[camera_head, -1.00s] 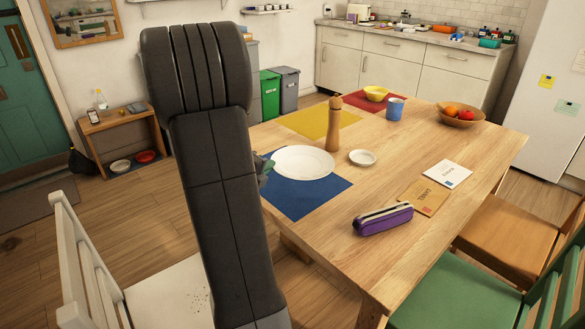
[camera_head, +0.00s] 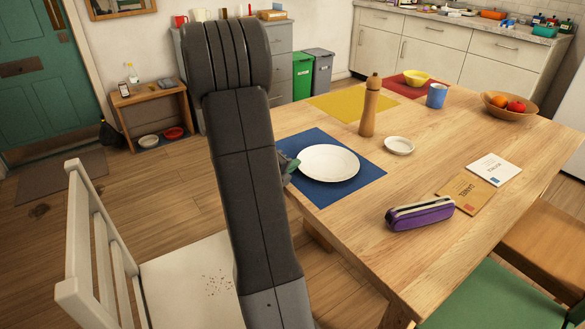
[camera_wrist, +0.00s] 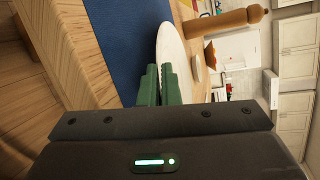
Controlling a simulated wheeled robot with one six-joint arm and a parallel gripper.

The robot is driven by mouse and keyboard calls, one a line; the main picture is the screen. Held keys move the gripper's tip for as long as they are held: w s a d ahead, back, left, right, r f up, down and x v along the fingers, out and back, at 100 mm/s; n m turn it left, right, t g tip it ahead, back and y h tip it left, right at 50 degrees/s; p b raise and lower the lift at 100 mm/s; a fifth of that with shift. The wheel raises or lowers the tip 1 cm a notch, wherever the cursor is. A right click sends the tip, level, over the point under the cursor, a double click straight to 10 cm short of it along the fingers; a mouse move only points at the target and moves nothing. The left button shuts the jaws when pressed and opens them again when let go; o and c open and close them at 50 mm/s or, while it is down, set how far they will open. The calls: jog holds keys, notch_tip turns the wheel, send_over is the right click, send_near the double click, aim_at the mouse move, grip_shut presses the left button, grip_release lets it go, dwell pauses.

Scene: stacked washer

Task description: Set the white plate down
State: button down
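The white plate (camera_head: 328,163) lies roughly level over the blue mat (camera_head: 352,187) near the table's left edge. In the wrist view, the plate (camera_wrist: 172,42) shows at a slant beside the blue mat (camera_wrist: 130,40), in a picture turned on its side. My gripper's green fingers (camera_wrist: 159,84) are close together with the plate's near rim between them. In the head view, my gripper (camera_head: 289,163) is at the plate's left rim, mostly hidden by my arm. Whether the plate's underside touches the mat cannot be told.
A wooden pepper mill (camera_head: 369,108) and a small white dish (camera_head: 399,146) stand right of the plate. A purple pencil case (camera_head: 419,214) and booklets (camera_head: 480,182) lie nearer the right. A white chair (camera_head: 185,275) stands left of the table (camera_head: 365,235).

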jog(key=c, duration=1.9)
grip_release()
jog(key=shift+c, duration=0.2)
jog(key=p+v, duration=0.1)
jog(key=v, duration=1.1)
jog(key=shift+s, duration=0.1)
